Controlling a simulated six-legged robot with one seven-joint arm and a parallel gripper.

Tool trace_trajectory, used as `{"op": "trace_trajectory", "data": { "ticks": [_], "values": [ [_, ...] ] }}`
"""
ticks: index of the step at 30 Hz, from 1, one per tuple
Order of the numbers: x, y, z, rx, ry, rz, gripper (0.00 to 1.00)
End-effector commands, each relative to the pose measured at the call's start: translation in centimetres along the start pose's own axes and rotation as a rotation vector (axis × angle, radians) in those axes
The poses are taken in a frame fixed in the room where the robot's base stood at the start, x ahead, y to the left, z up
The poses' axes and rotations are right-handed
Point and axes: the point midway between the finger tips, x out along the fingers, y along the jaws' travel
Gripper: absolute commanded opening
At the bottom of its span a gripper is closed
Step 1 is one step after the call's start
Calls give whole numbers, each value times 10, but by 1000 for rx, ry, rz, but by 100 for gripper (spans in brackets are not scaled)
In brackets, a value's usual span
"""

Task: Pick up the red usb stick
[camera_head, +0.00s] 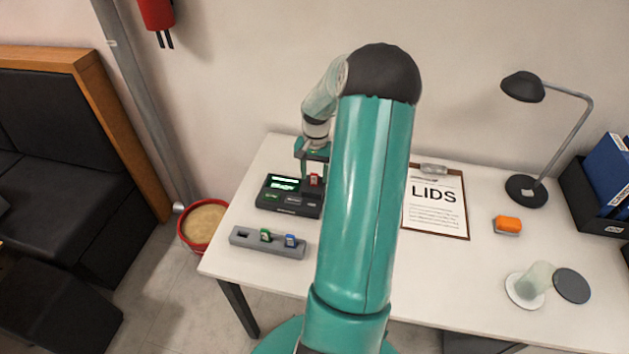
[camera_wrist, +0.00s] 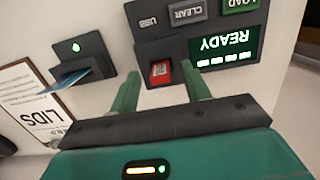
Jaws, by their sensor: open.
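The red usb stick (camera_wrist: 160,72) stands in a slot by the USB label on the dark marking device (camera_wrist: 155,22). In the head view the red stick (camera_head: 315,181) shows at the device's right back corner, just below my gripper (camera_head: 313,160). The device (camera_head: 290,205) has a lit green display, which reads READY in the wrist view. In the wrist view my gripper (camera_wrist: 160,68) is open, with one green finger to each side of the stick in the picture. I cannot tell whether the fingers reach down to the stick's height.
A grey holder (camera_head: 250,245) with a green and a blue stick lies in front of the device. A small dark unit (camera_wrist: 83,65) with a blue card stands beside it. A LIDS clipboard (camera_head: 435,215), an orange block (camera_head: 507,225) and a lamp (camera_head: 525,188) are to the right.

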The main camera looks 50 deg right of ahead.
Motion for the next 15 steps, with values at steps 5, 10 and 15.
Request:
{"op": "trace_trajectory", "data": {
  "ticks": [5, 10, 15],
  "values": [
    [10, 0, 0, 0, 0, -1, 47],
    [10, 0, 0, 0, 1, 0, 43],
    [9, 0, 0, -1, 1, 0, 10]
  ]
}}
